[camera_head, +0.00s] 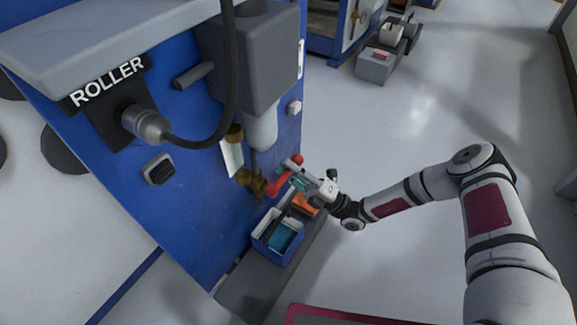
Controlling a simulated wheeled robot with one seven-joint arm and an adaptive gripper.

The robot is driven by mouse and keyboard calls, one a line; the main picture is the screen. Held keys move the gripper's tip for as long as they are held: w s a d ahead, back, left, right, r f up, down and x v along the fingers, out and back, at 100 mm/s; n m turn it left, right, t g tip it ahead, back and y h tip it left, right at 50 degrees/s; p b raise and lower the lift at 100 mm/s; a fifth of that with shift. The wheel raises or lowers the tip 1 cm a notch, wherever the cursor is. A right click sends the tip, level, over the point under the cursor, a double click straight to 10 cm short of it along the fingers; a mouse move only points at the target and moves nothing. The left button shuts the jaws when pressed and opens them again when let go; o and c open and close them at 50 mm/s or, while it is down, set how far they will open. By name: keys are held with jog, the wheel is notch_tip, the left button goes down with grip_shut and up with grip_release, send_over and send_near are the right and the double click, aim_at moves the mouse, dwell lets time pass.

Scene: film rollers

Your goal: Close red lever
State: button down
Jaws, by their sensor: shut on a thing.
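The red lever (279,183) sits on a brass valve (252,181) below a grey unit on the blue machine's front. It slants up and to the right from the valve, and a red rounded part (298,159) shows just above it. My gripper (292,174) reaches in from the right, with its fingers at the lever's upper end. The fingers are small here and partly cover the lever. They are shut on the red lever.
The blue machine (195,215) marked ROLLER fills the left. A blue bin (272,241) with several items stands below the valve, with an orange item (304,205) beside it. A black cable (232,70) hangs in front. The floor to the right is open.

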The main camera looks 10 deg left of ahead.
jog(key=shift+w+d+f+m+t, duration=0.2)
jog(key=shift+f+m+t, duration=0.1)
jog(key=shift+m+t, duration=0.2)
jog(key=c, duration=1.5)
grip_release()
jog(key=shift+s, duration=0.1)
jog(key=v, duration=1.2)
jog(key=shift+r, duration=0.1)
